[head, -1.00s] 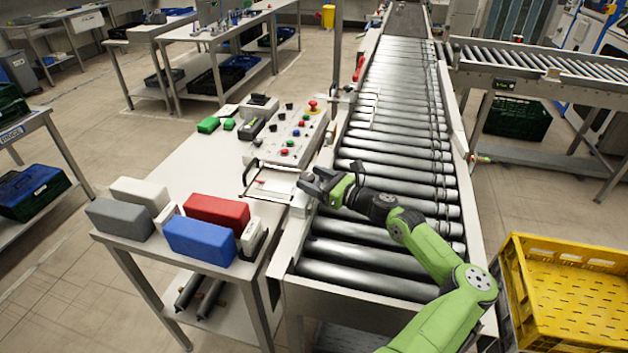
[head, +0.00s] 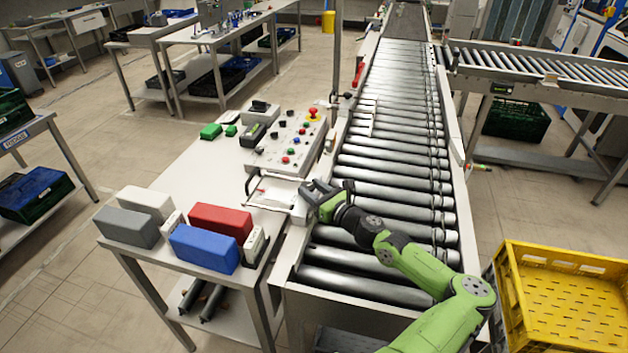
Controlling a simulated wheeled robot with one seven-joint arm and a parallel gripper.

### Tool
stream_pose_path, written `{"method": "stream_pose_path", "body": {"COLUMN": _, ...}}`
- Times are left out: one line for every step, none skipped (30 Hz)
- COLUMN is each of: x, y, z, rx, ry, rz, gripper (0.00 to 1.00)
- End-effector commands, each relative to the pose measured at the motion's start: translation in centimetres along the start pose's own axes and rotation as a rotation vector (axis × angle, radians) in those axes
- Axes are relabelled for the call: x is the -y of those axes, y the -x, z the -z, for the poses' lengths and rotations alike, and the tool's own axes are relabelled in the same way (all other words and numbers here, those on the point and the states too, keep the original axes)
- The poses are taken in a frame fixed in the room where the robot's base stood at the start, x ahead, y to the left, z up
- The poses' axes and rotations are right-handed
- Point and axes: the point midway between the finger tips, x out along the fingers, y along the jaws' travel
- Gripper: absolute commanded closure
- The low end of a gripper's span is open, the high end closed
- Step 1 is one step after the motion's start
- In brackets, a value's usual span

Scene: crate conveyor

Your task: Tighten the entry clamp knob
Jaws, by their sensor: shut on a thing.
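My gripper (head: 308,190) is at the left side rail of the roller conveyor (head: 395,155), near its front end, with the wrist reaching in from the right over the rollers. Its dark fingers are shut at the rail, beside a pale block (head: 301,211) fixed there. The entry clamp knob itself is hidden by the fingers or too small to make out, so how it is turned does not show.
A table left of the conveyor carries a control panel (head: 287,138) with a red button, a clipboard (head: 272,190), and red (head: 222,220), blue (head: 204,248) and grey (head: 127,227) blocks. A yellow crate (head: 510,300) stands at the right.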

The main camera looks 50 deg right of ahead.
Motion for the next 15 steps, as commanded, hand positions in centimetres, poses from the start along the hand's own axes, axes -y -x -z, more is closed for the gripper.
{"method": "stream_pose_path", "body": {"x": -0.36, "y": -0.03, "z": -0.66, "rx": -0.001, "ry": -0.003, "rz": 0.032, "gripper": 0.87}}
{"method": "stream_pose_path", "body": {"x": -0.4, "y": -0.04, "z": -0.58, "rx": -0.002, "ry": -0.002, "rz": 0.055, "gripper": 0.87}}
{"method": "stream_pose_path", "body": {"x": -0.46, "y": -0.06, "z": -0.54, "rx": 0.0, "ry": -0.002, "rz": 0.082, "gripper": 0.87}}
{"method": "stream_pose_path", "body": {"x": -0.46, "y": -0.06, "z": -0.5, "rx": 0.001, "ry": -0.002, "rz": 0.101, "gripper": 0.87}}
{"method": "stream_pose_path", "body": {"x": -0.48, "y": -0.05, "z": -0.46, "rx": 0.001, "ry": -0.002, "rz": 0.116, "gripper": 0.87}}
{"method": "stream_pose_path", "body": {"x": -0.47, "y": -0.03, "z": -0.39, "rx": 0.0, "ry": -0.002, "rz": 0.133, "gripper": 0.87}}
{"method": "stream_pose_path", "body": {"x": -0.44, "y": -0.01, "z": -0.32, "rx": -0.001, "ry": -0.002, "rz": 0.144, "gripper": 0.87}}
{"method": "stream_pose_path", "body": {"x": -0.43, "y": 0.01, "z": -0.31, "rx": 0.0, "ry": -0.002, "rz": 0.151, "gripper": 0.87}}
{"method": "stream_pose_path", "body": {"x": -0.41, "y": 0.02, "z": -0.27, "rx": 0.0, "ry": -0.002, "rz": 0.157, "gripper": 0.87}}
{"method": "stream_pose_path", "body": {"x": -0.4, "y": 0.03, "z": -0.24, "rx": 0.0, "ry": -0.002, "rz": 0.16, "gripper": 0.87}}
{"method": "stream_pose_path", "body": {"x": -0.38, "y": 0.03, "z": -0.21, "rx": 0.0, "ry": -0.002, "rz": 0.162, "gripper": 0.87}}
{"method": "stream_pose_path", "body": {"x": -0.37, "y": 0.03, "z": -0.18, "rx": 0.001, "ry": -0.001, "rz": 0.162, "gripper": 0.87}}
{"method": "stream_pose_path", "body": {"x": -0.37, "y": 0.03, "z": -0.17, "rx": 0.001, "ry": -0.001, "rz": 0.162, "gripper": 0.87}}
{"method": "stream_pose_path", "body": {"x": -0.36, "y": 0.03, "z": -0.17, "rx": 0.001, "ry": -0.001, "rz": 0.162, "gripper": 0.87}}
{"method": "stream_pose_path", "body": {"x": -0.36, "y": 0.03, "z": -0.16, "rx": 0.001, "ry": -0.001, "rz": 0.161, "gripper": 0.87}}
